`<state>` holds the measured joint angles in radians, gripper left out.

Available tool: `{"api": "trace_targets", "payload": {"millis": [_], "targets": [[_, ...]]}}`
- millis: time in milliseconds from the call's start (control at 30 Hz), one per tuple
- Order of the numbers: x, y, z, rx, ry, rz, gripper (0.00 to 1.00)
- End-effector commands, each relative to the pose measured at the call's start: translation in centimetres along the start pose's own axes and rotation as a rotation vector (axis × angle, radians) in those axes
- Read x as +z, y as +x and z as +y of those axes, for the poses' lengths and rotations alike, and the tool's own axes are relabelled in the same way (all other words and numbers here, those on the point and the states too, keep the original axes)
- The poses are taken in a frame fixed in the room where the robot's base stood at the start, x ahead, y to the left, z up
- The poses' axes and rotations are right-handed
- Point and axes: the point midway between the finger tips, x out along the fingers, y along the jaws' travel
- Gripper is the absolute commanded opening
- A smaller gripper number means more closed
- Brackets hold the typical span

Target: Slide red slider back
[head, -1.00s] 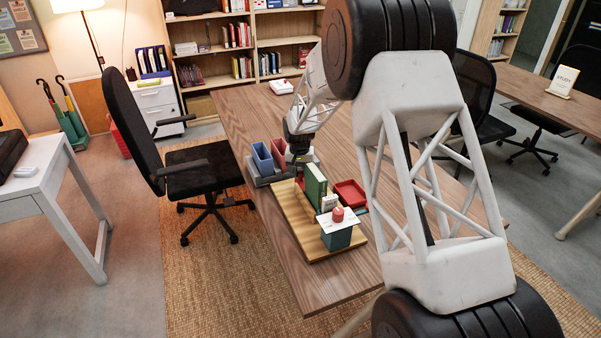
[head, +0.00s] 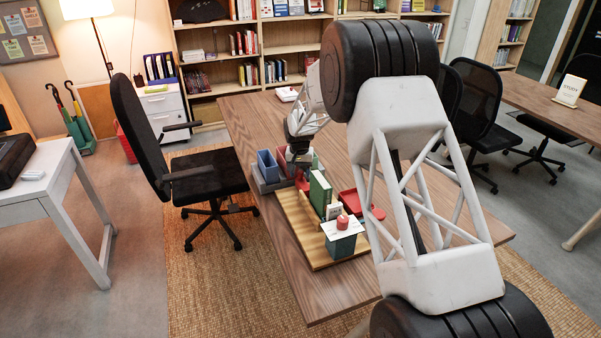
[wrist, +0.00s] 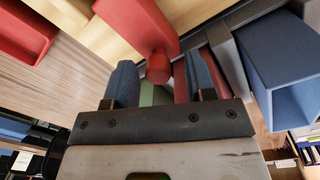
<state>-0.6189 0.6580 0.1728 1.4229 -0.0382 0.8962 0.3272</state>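The red slider (wrist: 140,24) shows in the wrist view as a long red block with a round red knob (wrist: 158,67) at its near end, over a light wooden board. My gripper (wrist: 160,72) has its two fingers spread, one on each side of the knob, with visible gaps; I cannot tell whether it touches at depth. In the head view my gripper (head: 298,160) points down at the far end of the wooden board (head: 335,259), and a little red shows below it. The slider is mostly hidden there by the gripper and the green book.
A green book (head: 320,192) stands on the board, with a teal box (head: 343,245) at its near end. Blue bins (head: 268,165) stand left of my gripper. A red tray (head: 371,204) lies on the right.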

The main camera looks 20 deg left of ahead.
Motion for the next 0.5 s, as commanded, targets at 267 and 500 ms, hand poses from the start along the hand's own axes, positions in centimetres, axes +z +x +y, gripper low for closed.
{"api": "trace_targets", "payload": {"millis": [267,500], "targets": [[0.0,-0.1,0.0,0.000,0.000,-0.001,0.50],[0.0,-1.8,0.0,0.000,0.000,0.001,0.50]]}}
